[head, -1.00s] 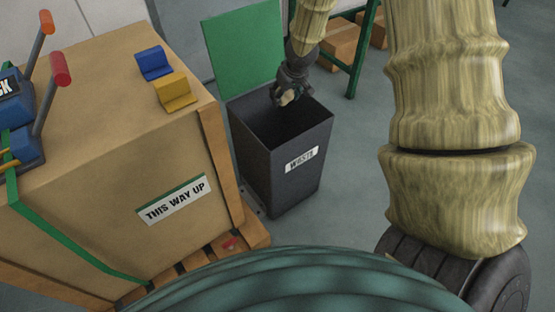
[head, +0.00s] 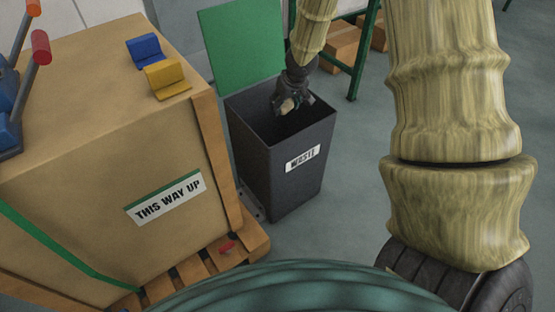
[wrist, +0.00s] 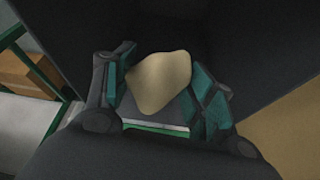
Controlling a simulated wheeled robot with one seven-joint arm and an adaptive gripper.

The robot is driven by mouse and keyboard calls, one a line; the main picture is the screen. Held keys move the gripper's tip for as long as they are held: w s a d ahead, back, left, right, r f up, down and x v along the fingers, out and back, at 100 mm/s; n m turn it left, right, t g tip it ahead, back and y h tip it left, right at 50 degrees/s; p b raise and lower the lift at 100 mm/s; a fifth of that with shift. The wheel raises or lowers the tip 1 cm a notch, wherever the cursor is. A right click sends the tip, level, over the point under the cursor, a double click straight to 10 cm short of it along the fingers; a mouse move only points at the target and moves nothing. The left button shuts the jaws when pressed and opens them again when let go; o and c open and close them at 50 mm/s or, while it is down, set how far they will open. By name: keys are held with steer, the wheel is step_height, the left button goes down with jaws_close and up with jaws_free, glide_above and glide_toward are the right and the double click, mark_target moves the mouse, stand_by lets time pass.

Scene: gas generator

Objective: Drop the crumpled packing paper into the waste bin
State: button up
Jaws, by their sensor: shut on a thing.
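The crumpled packing paper (wrist: 160,82) is a tan lump between my gripper's fingers. In the head view the paper (head: 288,106) shows as a small pale patch at the fingertips. My gripper (head: 291,107) is shut on it and points down at the mouth of the waste bin. The waste bin (head: 290,178) is a dark grey box labelled WASTE, with its green lid (head: 240,55) standing open behind it. In the wrist view my gripper (wrist: 163,85) has the bin's dark interior around and beyond the paper.
A large crate marked THIS WAY UP (head: 110,130) stands on a wooden pallet (head: 215,263) left of the bin. Blue (head: 142,49) and yellow (head: 166,80) blocks lie on it. A green-legged table (head: 358,60) and boxes (head: 345,45) are behind. Floor right of the bin is clear.

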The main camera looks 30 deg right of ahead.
steer(key=o, duration=0.8)
steer(key=shift+o, duration=0.2)
steer(key=shift+r, duration=0.15)
steer(key=v, duration=1.1)
steer(key=shift+s+r, duration=0.15)
steer(key=shift+r, duration=0.2)
